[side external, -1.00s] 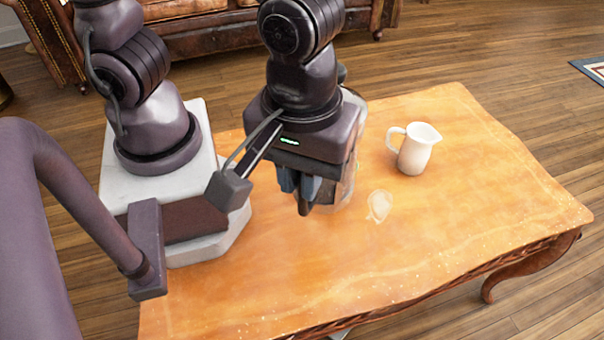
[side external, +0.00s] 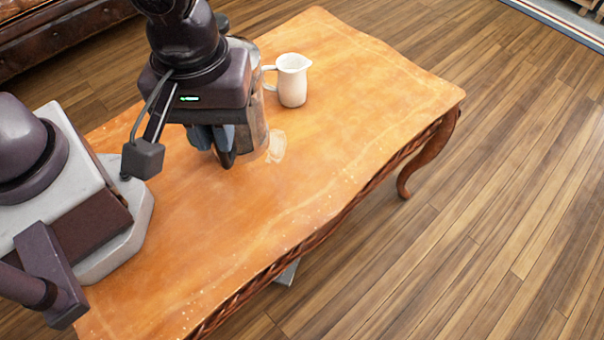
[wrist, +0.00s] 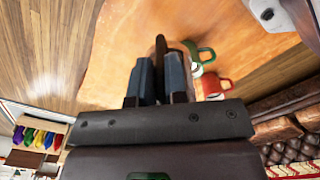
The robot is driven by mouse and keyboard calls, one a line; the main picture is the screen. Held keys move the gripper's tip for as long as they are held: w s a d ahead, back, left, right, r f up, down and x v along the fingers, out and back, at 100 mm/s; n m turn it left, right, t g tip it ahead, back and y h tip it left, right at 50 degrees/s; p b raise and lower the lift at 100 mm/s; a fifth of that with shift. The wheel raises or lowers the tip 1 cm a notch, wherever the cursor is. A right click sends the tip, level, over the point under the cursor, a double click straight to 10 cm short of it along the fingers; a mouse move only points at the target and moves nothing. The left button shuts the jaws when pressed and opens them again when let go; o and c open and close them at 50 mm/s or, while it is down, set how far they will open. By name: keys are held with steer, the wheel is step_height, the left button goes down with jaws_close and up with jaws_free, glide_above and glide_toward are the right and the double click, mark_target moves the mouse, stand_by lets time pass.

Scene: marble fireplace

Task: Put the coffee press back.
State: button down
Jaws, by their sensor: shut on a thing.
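My gripper (side external: 213,140) is low over the tabletop, left of the white pitcher, and shut on the coffee press (side external: 257,118). The press is a glassy, metallic cylinder, mostly hidden behind my gripper in the side view. It looks upright. In the wrist view, its dark handle (wrist: 161,55) stands between my two blue-grey fingers (wrist: 158,78). I cannot tell whether its base touches the table. A pale patch (side external: 276,146) on the wood lies just right of the base.
The white pitcher (side external: 292,82) stands behind the pale patch on the wooden table (side external: 340,130). In the wrist view, a green mug (wrist: 203,54) and a red mug (wrist: 213,87) are right of my fingers. The front and right tabletop is clear.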

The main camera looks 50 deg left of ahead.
steer(key=w+d+f, duration=0.7)
steer(key=f, duration=0.4)
steer(key=shift+w+f, duration=0.15)
steer(key=shift+w, duration=0.1)
steer(key=shift+f, duration=0.1)
steer(key=c, duration=1.1)
jaws_free()
steer(key=shift+f, duration=0.1)
steer(key=shift+c, duration=0.2)
